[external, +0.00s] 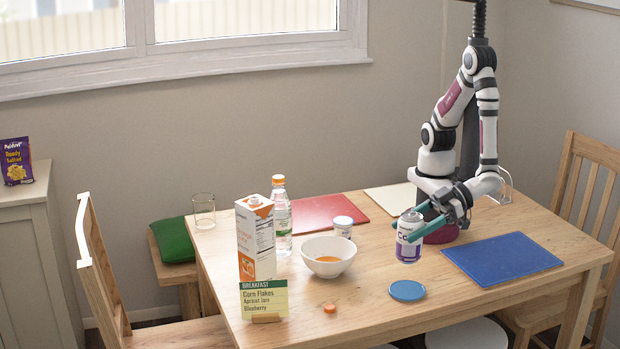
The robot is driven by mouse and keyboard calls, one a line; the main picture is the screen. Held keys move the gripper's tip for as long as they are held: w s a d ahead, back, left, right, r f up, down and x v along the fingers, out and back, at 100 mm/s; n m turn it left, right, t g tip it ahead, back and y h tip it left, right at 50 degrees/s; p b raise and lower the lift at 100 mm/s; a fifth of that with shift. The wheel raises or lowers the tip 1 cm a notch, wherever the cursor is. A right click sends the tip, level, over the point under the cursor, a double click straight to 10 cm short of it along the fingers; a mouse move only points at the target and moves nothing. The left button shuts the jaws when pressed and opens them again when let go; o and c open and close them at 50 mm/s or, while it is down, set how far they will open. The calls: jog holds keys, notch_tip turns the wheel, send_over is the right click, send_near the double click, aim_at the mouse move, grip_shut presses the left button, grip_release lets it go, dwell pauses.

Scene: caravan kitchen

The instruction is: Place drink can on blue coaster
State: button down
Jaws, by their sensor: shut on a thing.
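The drink can (408,246) is silver, white and purple and looks upright near the right middle of the table. My gripper (420,228) has teal fingers and is shut on the upper part of the can. Part of the can's right side is hidden by a finger. The can's bottom is at or just above the table; I cannot tell which. The blue coaster (407,290) is a round disc lying flat nearer the table's front edge, below the can in the picture. Its top is bare.
A blue rectangular mat (502,258) lies right of the can. The table between can and coaster is clear.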

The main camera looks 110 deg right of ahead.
aim_at(410, 258)
jog(key=f, duration=0.8)
jog(key=shift+s+a+f, duration=0.1)
jog(key=shift+s, duration=0.15)
jog(key=shift+f, duration=0.15)
grip_release()
jog(key=shift+r, duration=0.2)
jog(key=v, duration=1.2)
